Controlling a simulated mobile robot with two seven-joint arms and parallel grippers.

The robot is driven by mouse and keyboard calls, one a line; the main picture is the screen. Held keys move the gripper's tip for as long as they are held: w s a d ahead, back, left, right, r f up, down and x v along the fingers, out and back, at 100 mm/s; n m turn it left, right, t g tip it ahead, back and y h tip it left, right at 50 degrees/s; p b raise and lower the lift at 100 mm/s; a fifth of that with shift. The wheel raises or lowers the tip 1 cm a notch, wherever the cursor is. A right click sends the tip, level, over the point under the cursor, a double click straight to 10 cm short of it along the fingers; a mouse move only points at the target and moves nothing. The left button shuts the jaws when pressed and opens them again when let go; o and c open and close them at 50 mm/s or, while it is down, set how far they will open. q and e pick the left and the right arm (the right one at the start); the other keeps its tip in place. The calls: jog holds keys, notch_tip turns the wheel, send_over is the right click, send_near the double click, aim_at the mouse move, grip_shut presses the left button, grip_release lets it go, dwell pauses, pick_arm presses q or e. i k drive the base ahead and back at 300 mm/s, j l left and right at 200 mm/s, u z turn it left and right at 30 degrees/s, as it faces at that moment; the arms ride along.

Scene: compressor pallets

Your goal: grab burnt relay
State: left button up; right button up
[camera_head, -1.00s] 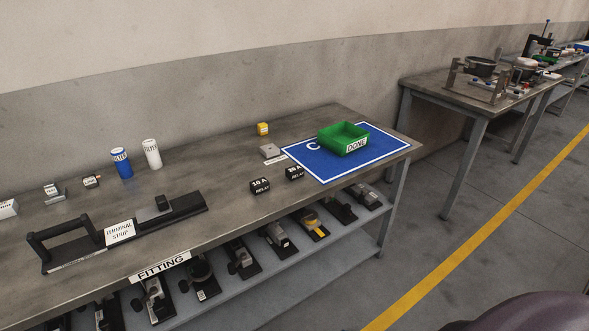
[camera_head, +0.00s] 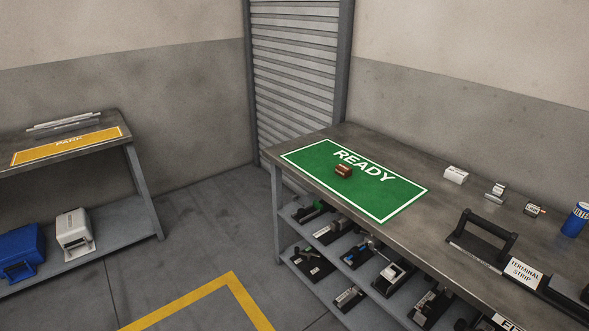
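A small brown-red block (camera_head: 343,171) lies on the green READY mat (camera_head: 388,204) at the left end of the workbench. It is too small to tell whether it is the burnt relay, and I can read no label on it. Neither of my grippers is in view.
The workbench (camera_head: 450,223) also carries a handled terminal strip (camera_head: 483,238), a white block (camera_head: 455,175), small parts and a blue filter can (camera_head: 577,220). Several devices fill its lower shelf. A PARK table (camera_head: 108,148) stands at the left. Floor between them is clear.

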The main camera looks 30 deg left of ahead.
aim_at(344, 171)
jog(key=u, duration=0.55)
jog(key=i+j+z, duration=0.1)
jog(key=i+j, duration=0.15)
jog(key=i+j+z, duration=0.1)
jog(key=i+j, duration=0.15)
jog(key=j, duration=0.2)
jog(key=i+j+z, duration=0.1)
jog(key=j, duration=0.3)
jog(key=i+j+z, duration=0.1)
jog(key=i+j, duration=0.4)
jog(key=j, duration=0.35)
jog(key=i+j+z, duration=0.15)
jog(key=j, duration=0.25)
jog(key=i+j+z, duration=0.1)
jog(key=i+j, duration=0.15)
jog(key=j, duration=0.2)
jog(key=i+j+z, duration=0.1)
jog(key=j, duration=0.35)
jog(key=i, duration=0.05)
